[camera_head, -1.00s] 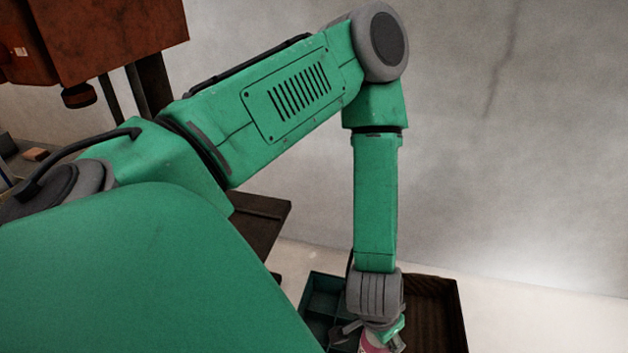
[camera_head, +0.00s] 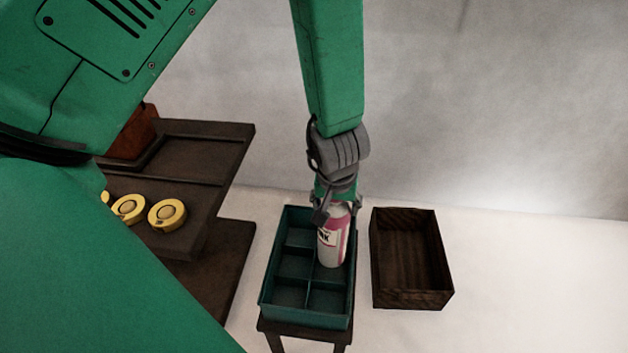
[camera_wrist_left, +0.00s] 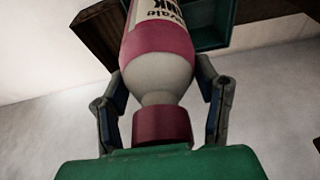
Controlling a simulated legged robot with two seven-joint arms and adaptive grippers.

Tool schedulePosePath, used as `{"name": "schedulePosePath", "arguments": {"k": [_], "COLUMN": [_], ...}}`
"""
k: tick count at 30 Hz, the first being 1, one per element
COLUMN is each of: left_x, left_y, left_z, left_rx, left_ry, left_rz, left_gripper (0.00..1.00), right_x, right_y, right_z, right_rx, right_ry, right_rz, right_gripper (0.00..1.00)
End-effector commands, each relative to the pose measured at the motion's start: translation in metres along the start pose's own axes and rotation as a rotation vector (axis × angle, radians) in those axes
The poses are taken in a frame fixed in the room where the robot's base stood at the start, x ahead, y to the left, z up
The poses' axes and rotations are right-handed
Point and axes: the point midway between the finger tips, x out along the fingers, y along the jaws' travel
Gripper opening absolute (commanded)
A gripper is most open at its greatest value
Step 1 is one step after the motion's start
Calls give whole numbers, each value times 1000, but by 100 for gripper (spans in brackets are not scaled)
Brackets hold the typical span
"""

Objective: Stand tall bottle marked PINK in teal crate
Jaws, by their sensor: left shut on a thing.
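My left gripper (camera_head: 337,206) points down and is shut on the top part of the tall bottle (camera_head: 332,243), which is white and pink with a label ending in "NK". The bottle is nearly upright over the right column of the teal crate (camera_head: 268,291), which is divided into several compartments. Its base shows near the middle right compartment; I cannot tell whether it is inside or just above. In the left wrist view the bottle's dark pink cap (camera_wrist_left: 162,124) and neck lie between the fingers, with the teal crate (camera_wrist_left: 212,38) beyond. My right gripper is not in view.
The teal crate stands on a small dark stand (camera_head: 300,333). An empty dark wooden box (camera_head: 440,298) is to its right, with a narrow gap. A dark shelf (camera_head: 205,205) with round yellow items (camera_head: 167,213) is at the left.

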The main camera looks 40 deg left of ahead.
Motion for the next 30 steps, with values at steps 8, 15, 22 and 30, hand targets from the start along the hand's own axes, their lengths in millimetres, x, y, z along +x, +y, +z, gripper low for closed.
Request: {"name": "schedulePosePath", "arguments": {"k": [8,15,22,30], "left_x": [4,46,60,92], "left_y": [4,4,4,4], "left_z": [-5,6,10,19], "left_rx": [-25,-27,-26,-25], "left_ry": [3,0,3,0], "left_rz": [-5,-4,-4,-5], "left_gripper": [4,4,4,4], "right_x": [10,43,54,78], "right_y": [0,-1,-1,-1], "right_z": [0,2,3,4], "right_rx": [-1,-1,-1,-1], "right_ry": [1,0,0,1], "right_rz": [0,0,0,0], "right_gripper": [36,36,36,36]}}
